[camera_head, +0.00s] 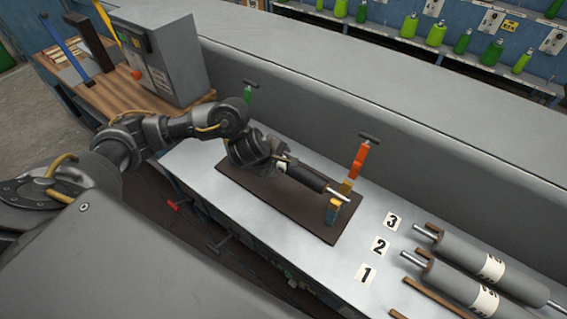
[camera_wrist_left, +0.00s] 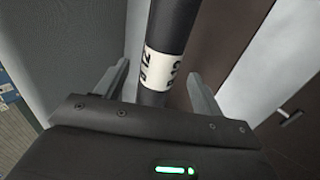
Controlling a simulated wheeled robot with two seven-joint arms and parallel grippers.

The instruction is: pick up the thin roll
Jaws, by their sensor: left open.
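A thin dark roll (camera_head: 307,178) with a white label and a metal shaft end lies above a brown mat (camera_head: 318,228) on the grey bench. Its shaft end rests by a yellow and blue holder (camera_head: 337,203). My left gripper (camera_head: 284,165) is over the labelled end of the roll. In the left wrist view the roll (camera_wrist_left: 173,30) runs between the two open fingers of my left gripper (camera_wrist_left: 158,92), with a visible gap on the left side. The roll's far end is hidden by my gripper. My right gripper is not in view.
Two thicker grey rolls (camera_head: 452,285) lie at the right, near number cards (camera_head: 380,247). An orange clamp (camera_head: 359,160) stands beside the mat. A grey control box (camera_head: 165,58) stands at the back left. A long grey wall (camera_head: 330,75) runs behind the bench.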

